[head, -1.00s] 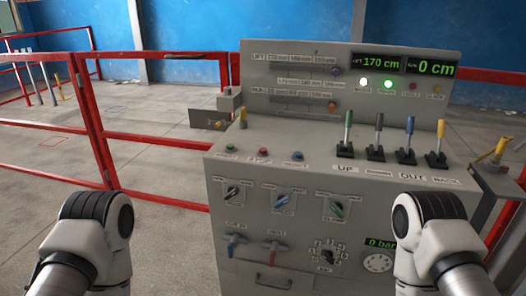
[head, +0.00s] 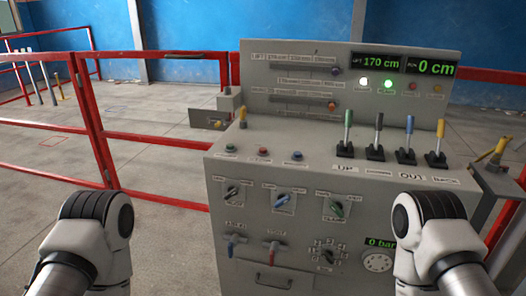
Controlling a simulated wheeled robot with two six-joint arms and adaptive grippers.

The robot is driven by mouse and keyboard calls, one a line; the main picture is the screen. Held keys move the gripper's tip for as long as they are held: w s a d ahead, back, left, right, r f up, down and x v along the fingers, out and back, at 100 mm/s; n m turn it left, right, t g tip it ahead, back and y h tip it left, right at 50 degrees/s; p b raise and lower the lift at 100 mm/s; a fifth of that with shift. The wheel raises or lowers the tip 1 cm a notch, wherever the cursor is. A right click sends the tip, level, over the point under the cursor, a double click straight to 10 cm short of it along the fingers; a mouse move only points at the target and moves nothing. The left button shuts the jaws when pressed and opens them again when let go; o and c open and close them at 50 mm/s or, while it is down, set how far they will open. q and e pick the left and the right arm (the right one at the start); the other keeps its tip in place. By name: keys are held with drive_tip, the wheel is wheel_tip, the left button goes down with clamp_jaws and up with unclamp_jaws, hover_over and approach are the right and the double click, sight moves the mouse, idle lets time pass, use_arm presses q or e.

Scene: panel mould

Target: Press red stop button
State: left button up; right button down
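The red stop button (head: 264,151) is a small round button on the left part of the grey control panel's (head: 315,180) sloping top. It sits between a green button (head: 231,148) and a blue button (head: 297,155). Nothing touches it. My two arms show at the bottom left and bottom right of the head view, both well apart from the button. Neither gripper is in the picture.
Several coloured levers (head: 378,140) stand on the right of the panel top. Knobs and a gauge (head: 377,262) are on the front face. Red railings (head: 150,135) run behind and to the left.

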use_arm(q)
clamp_jaws()
idle(1.4)
